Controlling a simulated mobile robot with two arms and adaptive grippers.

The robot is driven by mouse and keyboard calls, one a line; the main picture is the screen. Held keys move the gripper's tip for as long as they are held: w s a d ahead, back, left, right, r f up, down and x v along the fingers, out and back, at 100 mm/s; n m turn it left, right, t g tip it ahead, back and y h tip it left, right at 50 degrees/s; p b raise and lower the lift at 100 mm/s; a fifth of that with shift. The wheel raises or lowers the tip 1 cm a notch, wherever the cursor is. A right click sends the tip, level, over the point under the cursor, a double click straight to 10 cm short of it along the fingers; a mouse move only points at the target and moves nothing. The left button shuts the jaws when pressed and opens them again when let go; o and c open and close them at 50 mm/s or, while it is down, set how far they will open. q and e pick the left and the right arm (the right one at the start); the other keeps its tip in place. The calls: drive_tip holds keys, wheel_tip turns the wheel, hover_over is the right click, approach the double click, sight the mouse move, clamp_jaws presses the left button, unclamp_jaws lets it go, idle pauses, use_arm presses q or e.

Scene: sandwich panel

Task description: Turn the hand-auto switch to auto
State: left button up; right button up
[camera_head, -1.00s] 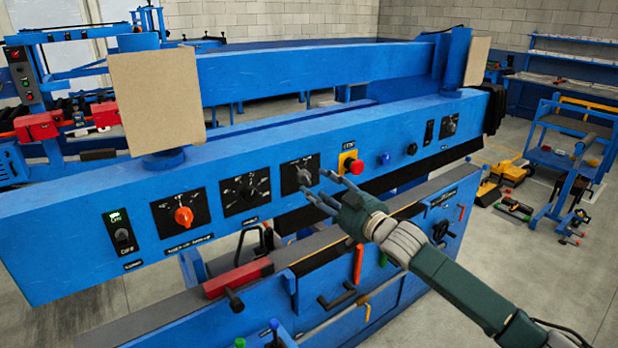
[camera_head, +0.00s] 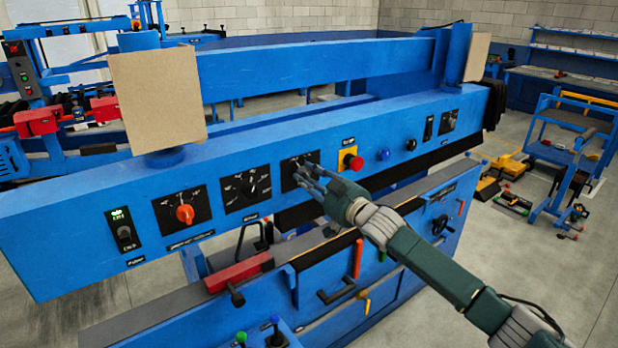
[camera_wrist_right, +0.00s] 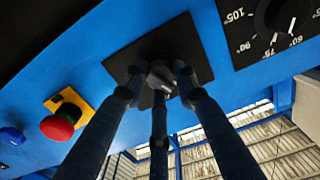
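A small dark rotary knob on a black square plate (camera_head: 297,168) sits on the blue front beam, left of the red mushroom button. Its label is too small to read, so I cannot confirm it is the hand-auto switch. My right gripper (camera_head: 310,176) is at this plate, its fingers covering part of it. In the right wrist view, the three fingers (camera_wrist_right: 159,86) are spread around the grey knob (camera_wrist_right: 160,74), with their tips close to it. Whether they touch it, I cannot tell. My left gripper is out of view.
Left on the beam are a numbered dial (camera_head: 246,188), an orange knob (camera_head: 185,214) and a lit switch (camera_head: 124,230). The red button (camera_head: 353,162) and a blue button (camera_head: 384,154) are right of the gripper. A lower blue ledge with handles runs below.

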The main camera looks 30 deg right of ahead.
drive_tip(key=shift+m+p, duration=0.7)
drive_tip(key=shift+m, duration=0.2)
drive_tip(key=m+p, duration=0.1)
drive_tip(key=m, duration=0.1)
drive_tip(key=shift+m, duration=0.3)
drive_tip(key=shift+m+p, duration=0.55)
drive_tip(key=shift+m, duration=2.15)
drive_tip(key=o, duration=1.1)
drive_tip(key=shift+o, duration=0.2)
